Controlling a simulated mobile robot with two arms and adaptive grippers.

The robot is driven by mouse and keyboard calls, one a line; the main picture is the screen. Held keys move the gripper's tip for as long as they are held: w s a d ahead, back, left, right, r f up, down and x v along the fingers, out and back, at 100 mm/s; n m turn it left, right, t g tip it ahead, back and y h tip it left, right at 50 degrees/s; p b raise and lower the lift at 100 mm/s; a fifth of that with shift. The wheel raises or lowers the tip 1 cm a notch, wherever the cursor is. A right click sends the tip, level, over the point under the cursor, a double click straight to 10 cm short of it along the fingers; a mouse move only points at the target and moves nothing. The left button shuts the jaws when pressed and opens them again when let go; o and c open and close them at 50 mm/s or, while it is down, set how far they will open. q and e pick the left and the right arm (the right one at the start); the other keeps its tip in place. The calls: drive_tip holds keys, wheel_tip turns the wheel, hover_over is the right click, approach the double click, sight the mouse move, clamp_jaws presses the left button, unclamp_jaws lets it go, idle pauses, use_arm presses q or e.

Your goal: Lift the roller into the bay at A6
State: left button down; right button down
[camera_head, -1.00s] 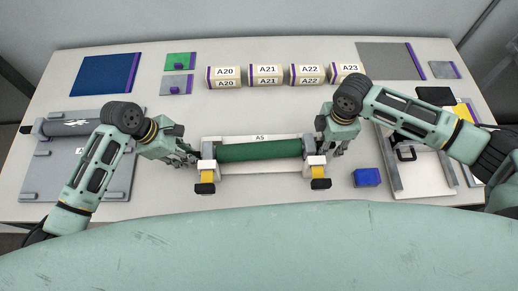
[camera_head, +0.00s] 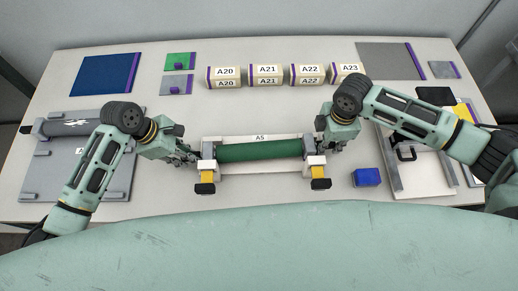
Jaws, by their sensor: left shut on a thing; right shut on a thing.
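The green roller (camera_head: 260,151) lies level across the white cradle labelled A5 (camera_head: 260,167) in the middle of the table. My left gripper (camera_head: 194,157) is shut on the roller's left end. My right gripper (camera_head: 319,147) is shut on its right end. The fingers' exact hold is small and partly hidden. Grey end parts of the roller show at the brackets, and I cannot tell whether it clears them. No A6 label is readable. A grey plate (camera_head: 120,183) at the left has a label partly hidden by my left arm.
A dark grey roller (camera_head: 62,127) lies on the left plate. A white frame with a black handle (camera_head: 405,152) stands at the right. A blue block (camera_head: 366,177) sits right of the cradle.

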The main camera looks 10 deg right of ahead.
use_arm(q)
drive_tip(key=shift+w+r, duration=0.15)
drive_tip(key=shift+r, duration=0.1)
use_arm(e)
drive_tip(key=shift+w+r, duration=0.15)
drive_tip(key=shift+r, duration=0.1)
